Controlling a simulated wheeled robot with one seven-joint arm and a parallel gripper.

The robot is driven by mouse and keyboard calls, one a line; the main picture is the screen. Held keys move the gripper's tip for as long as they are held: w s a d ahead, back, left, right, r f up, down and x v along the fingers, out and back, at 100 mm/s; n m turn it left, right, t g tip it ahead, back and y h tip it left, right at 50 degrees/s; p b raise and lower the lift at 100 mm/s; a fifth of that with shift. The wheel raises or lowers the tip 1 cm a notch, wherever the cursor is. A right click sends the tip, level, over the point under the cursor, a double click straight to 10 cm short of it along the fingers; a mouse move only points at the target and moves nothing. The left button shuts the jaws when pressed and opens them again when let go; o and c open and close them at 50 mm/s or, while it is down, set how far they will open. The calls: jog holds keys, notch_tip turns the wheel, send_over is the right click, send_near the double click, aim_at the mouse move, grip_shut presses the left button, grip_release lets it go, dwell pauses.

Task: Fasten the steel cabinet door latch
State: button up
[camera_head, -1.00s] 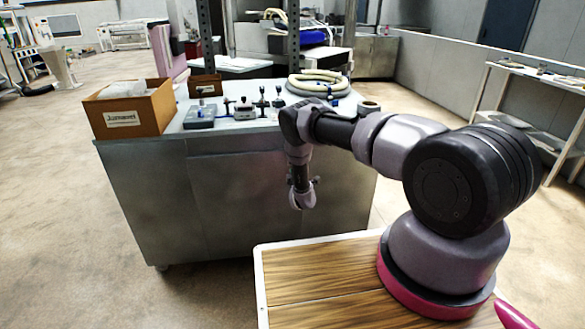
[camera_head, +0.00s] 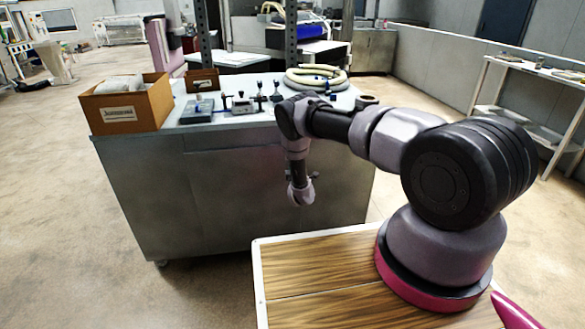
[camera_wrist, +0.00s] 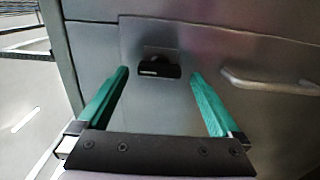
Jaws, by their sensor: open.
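The steel cabinet (camera_head: 210,200) stands in front of me, and its face also fills much of the wrist view. On it, in the wrist view, a black latch (camera_wrist: 158,68) sits on a small plate on the door (camera_wrist: 140,35). My gripper (camera_wrist: 158,78) is open with its two green fingers apart, one to each side of the latch. The latch shows between the fingertips; I cannot tell how far from it they are. In the head view my gripper (camera_head: 301,193) hangs before the cabinet front, its fingers hard to make out.
A bar handle (camera_wrist: 280,85) sticks out to the right of the latch. On the cabinet top are a cardboard box (camera_head: 125,105), several small devices (camera_head: 240,105) and a coiled hose (camera_head: 316,78). A shelf table (camera_head: 540,75) stands at the right.

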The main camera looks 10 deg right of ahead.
jog(key=s, duration=1)
